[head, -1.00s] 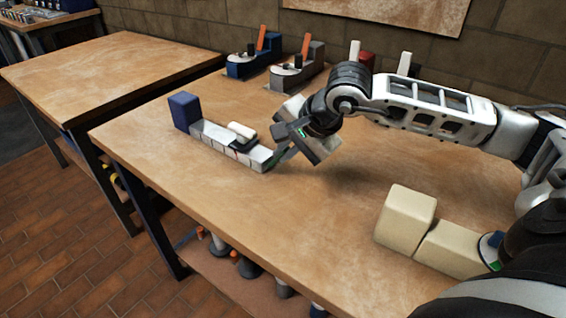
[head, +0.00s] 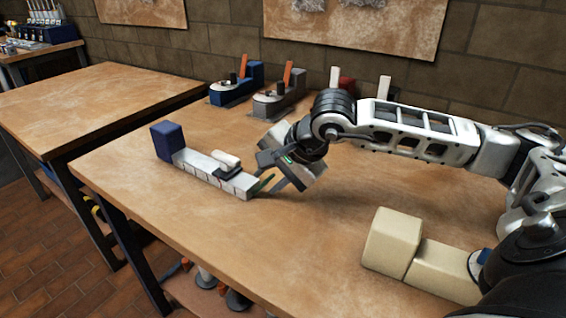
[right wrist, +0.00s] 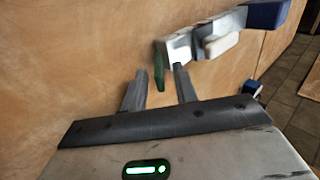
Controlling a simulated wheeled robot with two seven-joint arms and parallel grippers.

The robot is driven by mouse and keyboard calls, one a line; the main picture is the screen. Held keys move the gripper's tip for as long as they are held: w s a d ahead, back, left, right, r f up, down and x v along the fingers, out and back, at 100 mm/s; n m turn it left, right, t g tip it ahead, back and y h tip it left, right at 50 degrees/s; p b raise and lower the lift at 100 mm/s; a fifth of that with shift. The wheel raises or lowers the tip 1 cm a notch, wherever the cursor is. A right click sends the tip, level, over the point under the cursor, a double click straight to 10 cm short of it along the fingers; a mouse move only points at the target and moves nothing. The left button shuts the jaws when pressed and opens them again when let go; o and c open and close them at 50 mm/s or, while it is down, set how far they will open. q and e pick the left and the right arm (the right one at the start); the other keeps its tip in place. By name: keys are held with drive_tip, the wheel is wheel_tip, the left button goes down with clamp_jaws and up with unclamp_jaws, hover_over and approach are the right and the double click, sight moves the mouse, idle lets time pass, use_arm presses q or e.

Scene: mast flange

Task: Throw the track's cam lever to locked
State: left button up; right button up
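The white track (head: 212,176) lies on the wooden table with a dark blue block (head: 167,141) at its far left end. A white carriage (head: 227,161) sits on it. The green cam lever (head: 265,183) is at the track's near right end. It also shows in the right wrist view (right wrist: 159,66), sticking out from the track end. My right gripper (right wrist: 158,84) is open and empty. Its two fingertips lie just short of the lever, which lines up with the gap between them; contact cannot be told. My left gripper is not in view.
Behind, a blue fixture (head: 236,85) and a grey fixture (head: 279,98) with orange uprights stand near the wall. A pale beige block (head: 391,243) stands at the right front. The table's front left is clear. A second table (head: 90,100) stands left.

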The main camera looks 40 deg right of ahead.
drive_tip(key=v, duration=1.5)
drive_tip(key=shift+s+r+b, duration=0.2)
drive_tip(key=shift+r+b, duration=0.05)
drive_tip(key=shift+b, duration=0.1)
